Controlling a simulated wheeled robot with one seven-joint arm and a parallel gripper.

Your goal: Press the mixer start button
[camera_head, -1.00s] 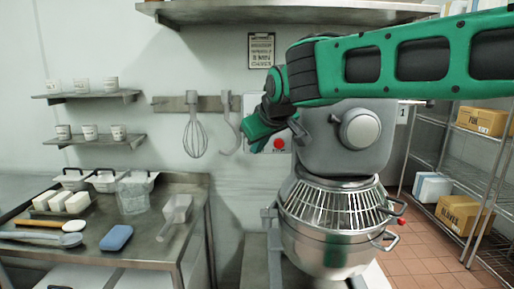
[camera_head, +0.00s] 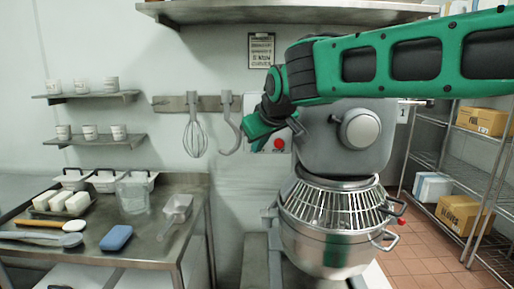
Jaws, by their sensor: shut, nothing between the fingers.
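The mixer (camera_head: 345,160) stands right of centre, a grey body over a wire guard (camera_head: 332,204) and a steel bowl (camera_head: 322,243). A red round button (camera_head: 279,143) sits on a pale panel on the wall side, left of the mixer head. Whether it is the start button I cannot tell. My arm reaches in from the right across the mixer's top. My gripper (camera_head: 254,139) is shut and empty, just left of the red button in the picture. Its fingertips are small and partly dark. I cannot tell whether they touch the panel.
A steel table (camera_head: 150,240) at left holds a blue sponge (camera_head: 116,238), a scoop (camera_head: 177,208), a clear container (camera_head: 133,195) and white blocks. A whisk (camera_head: 195,135) and a hook (camera_head: 230,130) hang on the wall. Wire shelving (camera_head: 440,155) with boxes stands at right.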

